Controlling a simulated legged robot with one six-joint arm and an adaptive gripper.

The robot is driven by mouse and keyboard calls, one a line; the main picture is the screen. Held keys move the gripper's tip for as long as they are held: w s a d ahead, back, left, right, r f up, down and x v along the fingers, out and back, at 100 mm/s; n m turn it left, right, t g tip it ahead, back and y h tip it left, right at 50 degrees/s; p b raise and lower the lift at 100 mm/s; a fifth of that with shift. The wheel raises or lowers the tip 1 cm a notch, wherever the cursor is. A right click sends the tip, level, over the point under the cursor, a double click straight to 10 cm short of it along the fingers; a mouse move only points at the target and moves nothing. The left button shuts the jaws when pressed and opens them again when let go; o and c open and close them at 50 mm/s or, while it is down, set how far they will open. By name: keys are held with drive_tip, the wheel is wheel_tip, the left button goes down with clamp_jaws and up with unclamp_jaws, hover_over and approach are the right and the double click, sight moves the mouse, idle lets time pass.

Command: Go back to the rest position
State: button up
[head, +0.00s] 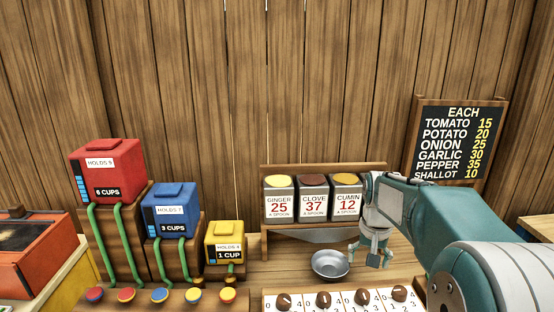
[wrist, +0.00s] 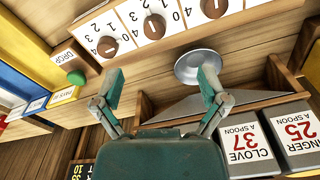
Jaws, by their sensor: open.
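My gripper (head: 373,256) hangs at the right of the stall, pointing down over the wooden counter, just right of a small metal bowl (head: 331,265). In the wrist view my gripper (wrist: 161,78) has its two fingers wide apart with nothing between them. The metal bowl shows there too (wrist: 190,66), partly behind the finger on the right. I cannot tell whether that finger touches it.
A spice rack with ginger (head: 279,200), clove (head: 313,199) and cumin bins (head: 346,198) stands behind the bowl. Dials on a number panel (head: 323,299) lie in front. Red (head: 107,172), blue (head: 171,211) and yellow boxes (head: 224,243) stand left. A price board (head: 458,141) hangs right.

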drive_tip(key=s+a+r+n+t, duration=0.1)
drive_tip(key=s+a, duration=0.2)
drive_tip(key=s, duration=0.5)
drive_tip(key=s+a+r+n+t, duration=0.1)
drive_tip(key=s+a+t, duration=0.1)
drive_tip(key=s, duration=0.6)
drive_tip(key=s+a+r+n+t, duration=0.1)
drive_tip(key=s+a+n+t, duration=0.1)
drive_tip(key=s, duration=0.6)
drive_tip(key=shift+a+r, duration=0.3)
drive_tip(key=shift+a, duration=0.5)
